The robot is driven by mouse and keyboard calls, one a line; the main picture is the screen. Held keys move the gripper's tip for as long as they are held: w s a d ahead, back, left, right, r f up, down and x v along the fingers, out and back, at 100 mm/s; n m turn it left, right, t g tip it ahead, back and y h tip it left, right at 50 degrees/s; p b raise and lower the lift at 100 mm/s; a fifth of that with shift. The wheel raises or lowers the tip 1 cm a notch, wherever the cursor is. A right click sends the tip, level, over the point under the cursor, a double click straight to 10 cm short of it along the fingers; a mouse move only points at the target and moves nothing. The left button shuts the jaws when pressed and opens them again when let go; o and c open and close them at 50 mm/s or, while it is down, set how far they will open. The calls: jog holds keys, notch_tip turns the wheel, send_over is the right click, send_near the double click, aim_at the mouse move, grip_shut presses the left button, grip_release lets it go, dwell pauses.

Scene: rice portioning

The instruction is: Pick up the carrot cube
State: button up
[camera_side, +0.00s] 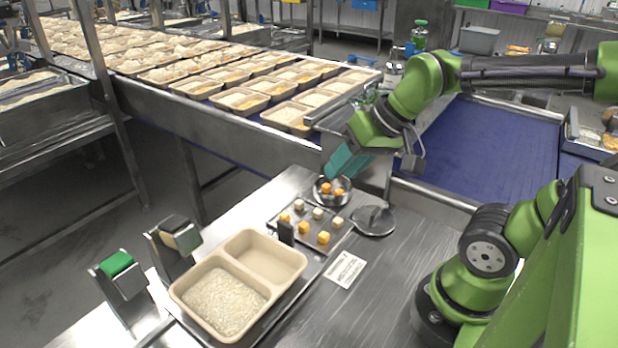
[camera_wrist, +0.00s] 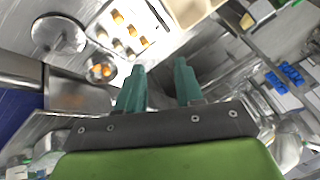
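Orange cubes that look like carrot (camera_side: 338,191) lie in a small round metal bowl (camera_side: 320,199). Yellow-orange cubes (camera_side: 323,238) and paler cubes (camera_side: 337,222) sit in two rows on a small metal tray (camera_side: 340,240). In the wrist view, the bowl's orange cubes (camera_wrist: 106,71) are left of the fingers, and the tray's orange cubes (camera_wrist: 131,30) are at upper left. Which cube is meant is unclear. My gripper (camera_side: 338,172) is above the bowl, near its far side. In the wrist view my gripper (camera_wrist: 159,66) has two teal fingers spread apart with nothing between them.
A two-compartment tan tray (camera_side: 301,262) holds rice in its near compartment; the other is empty. A round metal disc (camera_side: 373,222) lies right of the cube tray. Two upright stands (camera_side: 122,279) are at left. A conveyor with filled trays (camera_side: 288,117) runs behind.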

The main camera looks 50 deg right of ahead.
jog(key=w+d+f+g+h, duration=0.1)
jog(key=w+d+f+g, duration=0.25)
jog(key=w+d, duration=0.65)
jog(key=n+g, duration=0.3)
jog(key=n, duration=0.2)
send_over(338, 190)
notch_tip(338, 190, down, 3)
jog(key=shift+h, duration=0.3)
notch_tip(338, 190, down, 16)
jog(key=shift+d+r, duration=0.1)
jog(key=shift+r, duration=0.05)
grip_shut()
